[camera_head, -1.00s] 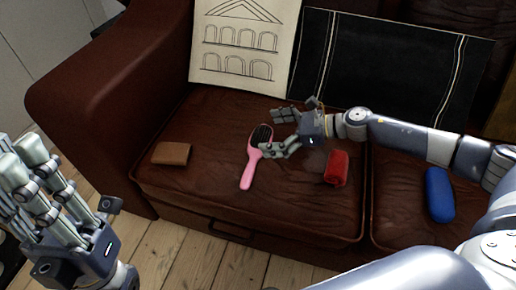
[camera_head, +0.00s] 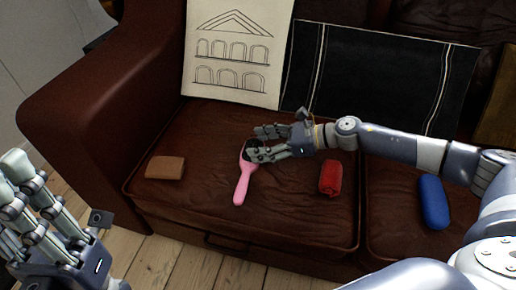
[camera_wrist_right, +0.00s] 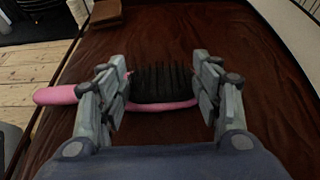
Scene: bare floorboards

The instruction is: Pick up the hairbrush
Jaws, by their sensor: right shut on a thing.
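The pink hairbrush (camera_head: 243,178) lies on the brown leather sofa seat, its handle pointing toward the front edge. My right gripper (camera_head: 262,143) is at the brush head and covers much of it in the head view. In the right wrist view, the fingers of the right gripper (camera_wrist_right: 165,90) are on both sides of the black bristles of the hairbrush (camera_wrist_right: 165,83), shut on the head, with the pink handle sticking out to the left. I cannot tell any gap between brush and seat. My left gripper (camera_head: 45,215) is at the lower left, fingers spread and empty, away from the sofa seat.
A brown wallet-like block (camera_head: 165,167) lies left of the brush. A red rolled item (camera_head: 331,178) and a blue case (camera_head: 433,201) lie to the right. A building drawing (camera_head: 235,50) and a black striped panel (camera_head: 375,75) lean on the backrest. The seat's front is clear.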

